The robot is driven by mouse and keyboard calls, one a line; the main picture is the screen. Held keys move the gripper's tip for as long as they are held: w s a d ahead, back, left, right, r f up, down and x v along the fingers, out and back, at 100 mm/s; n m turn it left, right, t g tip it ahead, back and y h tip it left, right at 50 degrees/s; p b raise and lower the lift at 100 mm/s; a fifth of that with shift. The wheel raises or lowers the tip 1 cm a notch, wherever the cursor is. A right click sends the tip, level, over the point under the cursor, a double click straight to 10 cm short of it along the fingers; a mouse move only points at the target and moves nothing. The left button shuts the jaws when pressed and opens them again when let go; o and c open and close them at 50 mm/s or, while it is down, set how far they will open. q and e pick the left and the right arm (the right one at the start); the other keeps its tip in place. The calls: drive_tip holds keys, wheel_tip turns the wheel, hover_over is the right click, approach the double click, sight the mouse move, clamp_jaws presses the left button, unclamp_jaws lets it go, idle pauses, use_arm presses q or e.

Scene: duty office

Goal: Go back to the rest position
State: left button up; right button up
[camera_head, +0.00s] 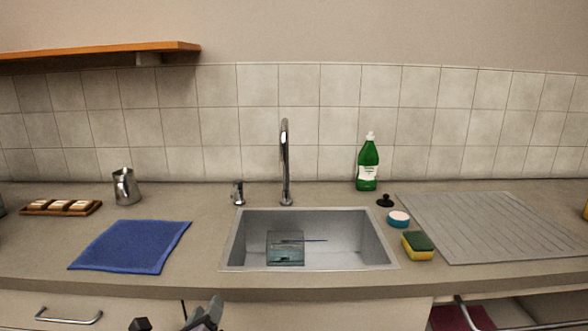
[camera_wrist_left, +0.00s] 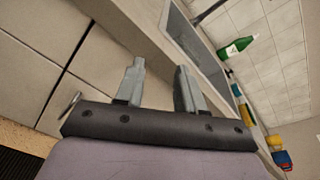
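My left gripper (camera_head: 205,314) shows at the bottom edge of the head view, in front of the counter and below the sink. In the left wrist view its two grey fingers (camera_wrist_left: 158,88) stand apart with nothing between them. It is open and touches nothing that I can see. My right gripper is not in either view. The sink (camera_head: 340,268) is in the middle of the counter.
A blue cloth (camera_head: 132,246), a metal jug (camera_head: 126,187) and a wooden soap tray (camera_head: 28,208) are on the left. A green bottle (camera_head: 368,165), a sponge (camera_head: 417,246) and a grey drain mat (camera_head: 495,228) are on the right. A faucet (camera_head: 286,165) stands behind the sink.

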use_arm(q)
drive_tip(key=s+a+f+n+g+h, duration=0.1)
drive_tip(key=s+f+n+g, duration=0.2)
drive_tip(key=s+f+n, duration=0.7)
drive_tip(key=s+a+f+n+g+h, duration=0.1)
drive_tip(key=s+a+f+n+g, duration=0.1)
drive_tip(key=s+f+n, duration=0.8)
drive_tip(key=s+n, duration=0.4)
drive_tip(key=n, duration=0.2)
drive_tip(key=shift+s+a+n+g, duration=0.3)
drive_tip(key=shift+n+g, duration=0.1)
drive_tip(key=shift+d, duration=0.15)
